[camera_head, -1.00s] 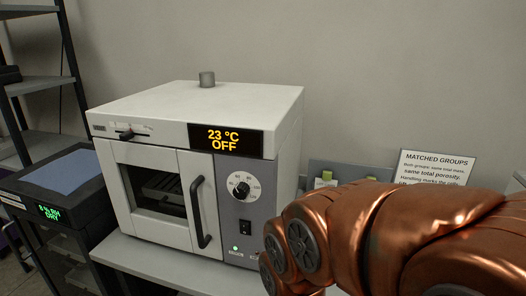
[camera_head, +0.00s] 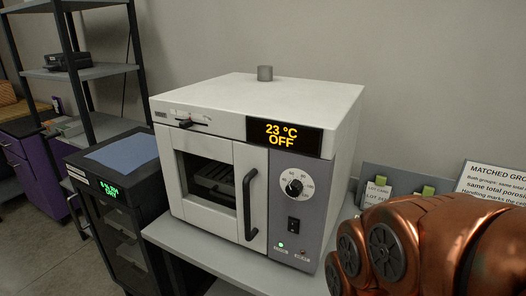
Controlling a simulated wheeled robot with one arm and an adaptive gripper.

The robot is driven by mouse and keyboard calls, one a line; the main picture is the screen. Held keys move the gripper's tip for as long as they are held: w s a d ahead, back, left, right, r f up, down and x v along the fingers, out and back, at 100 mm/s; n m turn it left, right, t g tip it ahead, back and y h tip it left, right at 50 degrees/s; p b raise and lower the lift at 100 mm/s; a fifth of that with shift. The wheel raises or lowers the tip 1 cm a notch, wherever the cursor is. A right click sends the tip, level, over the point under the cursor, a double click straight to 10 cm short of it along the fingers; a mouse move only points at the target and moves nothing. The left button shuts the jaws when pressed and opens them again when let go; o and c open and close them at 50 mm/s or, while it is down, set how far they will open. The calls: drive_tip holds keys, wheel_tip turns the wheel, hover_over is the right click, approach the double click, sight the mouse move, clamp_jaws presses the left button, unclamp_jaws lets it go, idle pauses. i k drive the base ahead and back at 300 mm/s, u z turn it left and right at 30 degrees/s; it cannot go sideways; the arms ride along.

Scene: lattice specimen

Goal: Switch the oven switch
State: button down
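The white oven (camera_head: 205,152) stands on a grey bench. Its display (camera_head: 284,135) reads 23 °C OFF. The oven switch (camera_head: 293,224) is a small black rocker on the grey panel, below the round dial (camera_head: 294,187). A green light (camera_head: 281,245) glows below and left of the switch. The oven door with its black handle (camera_head: 250,205) is shut. Copper-coloured links of my arm fill the lower right, to the right of the oven and apart from the switch. My gripper is not in view.
A dark cabinet (camera_head: 120,170) with a lit green display stands left of the oven. A black shelf rack (camera_head: 90,72) and a purple cabinet (camera_head: 35,170) are farther left. A printed sign (camera_head: 490,185) and small lot cards (camera_head: 378,188) are behind my arm. Space before the panel is clear.

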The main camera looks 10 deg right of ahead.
sight(293, 224)
drive_tip(key=u, duration=0.55)
drive_tip(key=k, duration=1.3)
drive_tip(key=u, duration=0.45)
drive_tip(key=i, duration=0.95)
drive_tip(key=u, duration=0.65)
